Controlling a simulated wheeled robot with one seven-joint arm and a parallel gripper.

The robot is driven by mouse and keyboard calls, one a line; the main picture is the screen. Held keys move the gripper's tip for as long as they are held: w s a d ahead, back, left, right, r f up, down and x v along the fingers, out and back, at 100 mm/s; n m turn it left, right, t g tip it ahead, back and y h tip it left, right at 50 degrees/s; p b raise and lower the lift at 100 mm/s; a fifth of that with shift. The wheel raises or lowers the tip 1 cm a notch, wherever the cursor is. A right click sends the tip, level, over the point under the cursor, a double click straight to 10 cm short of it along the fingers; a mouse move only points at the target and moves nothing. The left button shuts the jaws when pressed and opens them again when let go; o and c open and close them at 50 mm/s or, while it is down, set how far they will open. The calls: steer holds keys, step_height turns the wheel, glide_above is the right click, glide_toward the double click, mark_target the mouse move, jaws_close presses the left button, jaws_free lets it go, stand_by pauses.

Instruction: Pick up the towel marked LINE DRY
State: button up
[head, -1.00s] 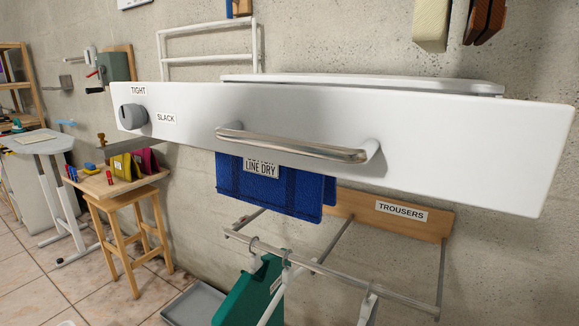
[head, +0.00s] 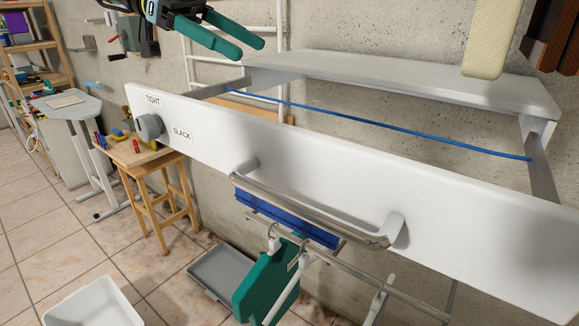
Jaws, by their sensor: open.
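The blue towel (head: 290,216) hangs below the white front panel, partly hidden behind the panel and its metal handle. Its LINE DRY label does not show from here. A thin blue line (head: 380,124) runs across the open frame behind the panel; whether the towel is joined to it I cannot tell. My gripper (head: 246,47), with teal fingers, is at the top left of the head view, in front of the wall. It is open and empty, well above the towel and apart from it.
The white panel (head: 330,165) has a bar handle (head: 300,207) and a grey knob (head: 150,127) between TIGHT and SLACK. A white shelf (head: 400,82) lies behind. Below are a teal hanging item (head: 268,285) on a rail, a grey tray (head: 210,272) and a white bin (head: 97,305).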

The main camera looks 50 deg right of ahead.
steer(key=f, duration=0.2)
steer(key=a+f+y+p, duration=0.1)
steer(key=f, duration=0.2)
steer(key=s+f+y+p, duration=0.1)
steer(key=f, duration=0.2)
steer(key=shift+s+a+m, duration=0.1)
steer(key=shift+a+m, duration=0.2)
steer(key=p+x, duration=0.2)
steer(key=x, duration=0.4)
steer(key=shift+s+d, duration=0.1)
steer(key=shift+s, duration=0.2)
steer(key=shift+s+f, duration=0.35)
steer(key=shift+d, duration=0.1)
jaws_close()
